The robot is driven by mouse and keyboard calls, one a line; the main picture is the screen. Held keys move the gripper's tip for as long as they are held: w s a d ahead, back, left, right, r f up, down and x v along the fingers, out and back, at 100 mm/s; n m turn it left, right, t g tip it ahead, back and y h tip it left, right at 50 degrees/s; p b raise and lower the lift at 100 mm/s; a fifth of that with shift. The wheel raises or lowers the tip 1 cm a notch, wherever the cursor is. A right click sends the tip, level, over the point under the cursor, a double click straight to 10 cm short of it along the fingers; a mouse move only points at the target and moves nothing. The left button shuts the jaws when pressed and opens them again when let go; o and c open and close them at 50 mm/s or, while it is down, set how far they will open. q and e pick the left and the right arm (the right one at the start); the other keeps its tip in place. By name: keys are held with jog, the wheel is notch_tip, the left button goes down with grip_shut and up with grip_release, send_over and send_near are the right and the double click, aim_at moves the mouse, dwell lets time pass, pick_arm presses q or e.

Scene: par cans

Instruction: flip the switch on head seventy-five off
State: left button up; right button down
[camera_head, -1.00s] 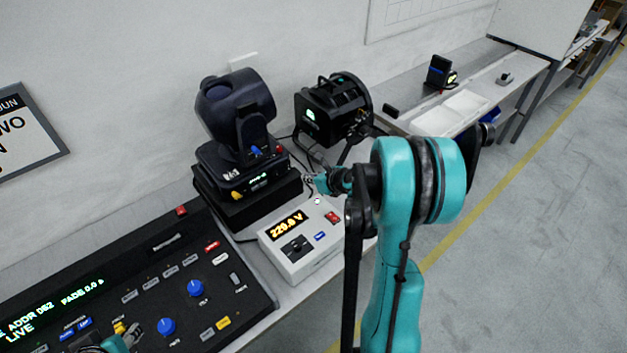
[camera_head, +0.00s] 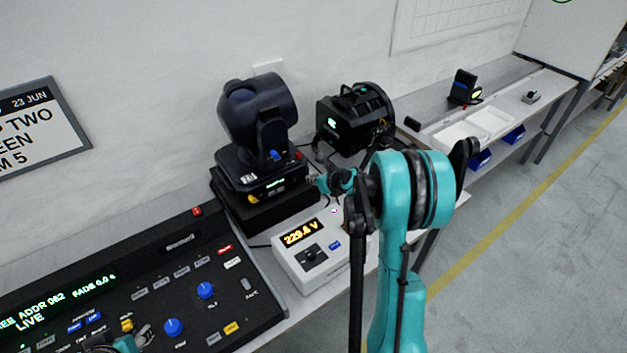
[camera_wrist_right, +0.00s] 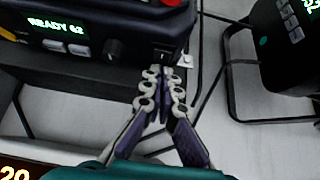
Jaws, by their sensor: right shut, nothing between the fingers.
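A dark moving-head light (camera_head: 257,110) stands on a black plinth against the wall, its base front (camera_head: 265,190) showing a small lit display. It also shows in the right wrist view (camera_wrist_right: 95,25), where the display reads READY and what looks like 62. A small dark switch (camera_wrist_right: 165,51) sits at the lower right of that panel. My right gripper (camera_head: 313,182) is shut and empty, its fingertips (camera_wrist_right: 164,84) close below the switch; I cannot tell whether they touch it. My left gripper (camera_head: 132,342) shows only partly at the bottom edge, over the console.
A white box with a voltage display (camera_head: 300,236) lies below my right arm. A second black light (camera_head: 355,125) stands behind right, with cables between. A black control console (camera_head: 190,270) fills the lower left. White trays (camera_head: 487,120) lie on the far bench.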

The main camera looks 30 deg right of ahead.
jog(key=shift+w, duration=0.1)
pick_arm(q)
jog(key=shift+r+p, duration=0.35)
jog(key=shift+p, duration=0.25)
pick_arm(e)
jog(key=shift+r, duration=0.75)
